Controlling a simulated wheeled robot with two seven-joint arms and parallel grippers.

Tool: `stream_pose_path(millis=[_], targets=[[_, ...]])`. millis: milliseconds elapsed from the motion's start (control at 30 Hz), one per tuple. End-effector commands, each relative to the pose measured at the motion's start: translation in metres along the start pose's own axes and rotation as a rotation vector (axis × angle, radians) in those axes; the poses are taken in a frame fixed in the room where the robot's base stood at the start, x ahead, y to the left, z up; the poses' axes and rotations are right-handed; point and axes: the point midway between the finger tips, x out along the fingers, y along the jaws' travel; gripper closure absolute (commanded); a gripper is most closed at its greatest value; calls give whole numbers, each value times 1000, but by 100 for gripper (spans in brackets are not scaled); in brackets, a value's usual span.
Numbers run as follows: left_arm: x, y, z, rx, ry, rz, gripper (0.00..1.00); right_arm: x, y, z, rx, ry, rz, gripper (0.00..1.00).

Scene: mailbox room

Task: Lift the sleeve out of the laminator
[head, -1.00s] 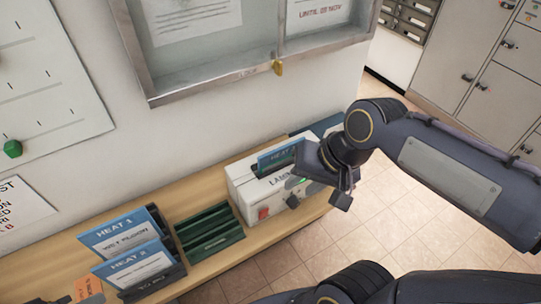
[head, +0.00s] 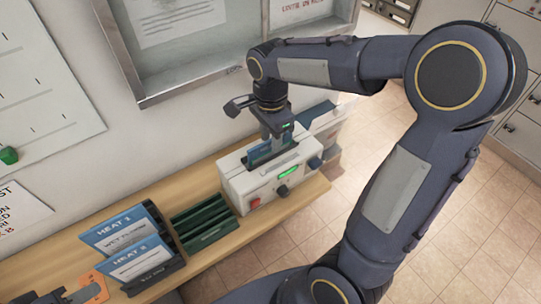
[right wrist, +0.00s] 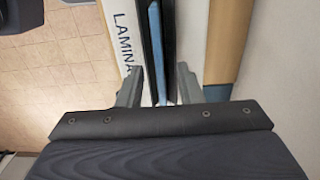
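The white laminator (head: 240,187) stands on the wooden shelf, with a red switch, a dark knob and a green light on its front. The blue sleeve (head: 261,154) stands upright in its top slot, partly hidden by my gripper. My right gripper (head: 276,136) points down over the slot at the sleeve. In the right wrist view the sleeve (right wrist: 161,50) shows as a thin blue edge between dark slot walls. My right gripper's fingers (right wrist: 158,90) are apart on either side of it, with gaps visible.
A green slotted rack (head: 203,222) stands left of the laminator. Blue HEAT sleeves (head: 118,232) stand in a dark holder beyond it. A framed notice board (head: 170,80) hangs on the wall behind.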

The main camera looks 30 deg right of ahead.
Motion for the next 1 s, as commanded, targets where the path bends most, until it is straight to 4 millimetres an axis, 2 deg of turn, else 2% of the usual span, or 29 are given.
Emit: stream_pose_path(millis=[133,367,433,633,1000], targets=[[-2,1,-1,0,0,0,64,15,0,0,0,0,1,67],[-1,1,-1,0,0,0,64,18,0,0,-1,0,-2,67],[-1,1,-1,0,0,0,64,18,0,0,-1,0,-2,72],[-1,1,-1,0,0,0,64,18,0,0,-1,0,-2,99],[-1,1,-1,0,0,0,64,17,-1,0,-1,-1,-3,100]])
